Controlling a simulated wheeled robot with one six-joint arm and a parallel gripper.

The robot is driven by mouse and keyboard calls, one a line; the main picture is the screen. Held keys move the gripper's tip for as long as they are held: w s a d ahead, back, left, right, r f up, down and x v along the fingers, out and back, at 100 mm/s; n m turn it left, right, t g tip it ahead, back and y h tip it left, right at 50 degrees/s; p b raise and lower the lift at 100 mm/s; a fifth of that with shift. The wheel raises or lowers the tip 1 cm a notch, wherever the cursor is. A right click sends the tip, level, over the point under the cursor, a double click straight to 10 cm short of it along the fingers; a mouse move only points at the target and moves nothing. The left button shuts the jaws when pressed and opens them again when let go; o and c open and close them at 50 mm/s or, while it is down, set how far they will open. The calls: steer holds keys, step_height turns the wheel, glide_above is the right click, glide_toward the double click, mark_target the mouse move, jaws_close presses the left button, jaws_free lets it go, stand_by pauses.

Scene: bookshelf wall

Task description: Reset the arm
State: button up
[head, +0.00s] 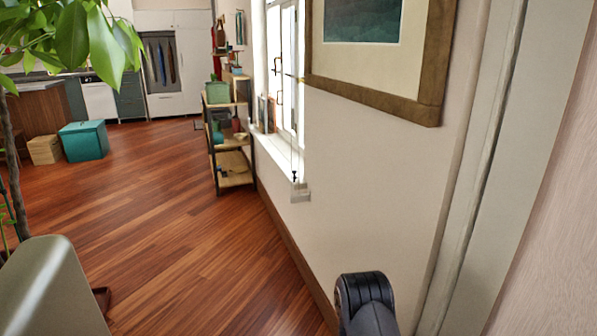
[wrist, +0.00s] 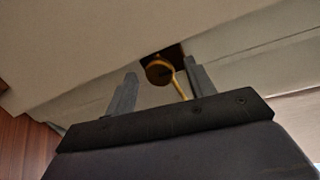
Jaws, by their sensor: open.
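My gripper (wrist: 163,75) shows in the wrist view with its two grey fingers apart. A dark round thing with a thin yellow curved strip (wrist: 178,78) shows at the fingers, nearer the right one; I cannot tell what it is or whether the gripper touches it. A pale flat surface fills the upper part of the wrist view. In the head view only a dark rounded link of my arm shows at the bottom, right of the middle, close to the wall. My gripper is out of sight there.
A pale wall (head: 390,170) with a framed picture (head: 432,60) and door trim stands close on the right. A shelf rack (head: 235,160) stands by the window. A teal box (head: 84,141) and a plant (head: 70,35) are left. The wooden floor (head: 150,215) is open in the middle.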

steer(key=s+a+m+t+h+p, duration=0.1)
steer(key=s+a+m+p, duration=0.1)
steer(key=s+a+m, duration=0.3)
steer(key=a+m, duration=0.4)
steer(key=shift+s+f+t+p, duration=0.15)
steer(key=shift+s+t+p, duration=0.25)
stand_by(2.3)
steer(key=shift+d, duration=0.1)
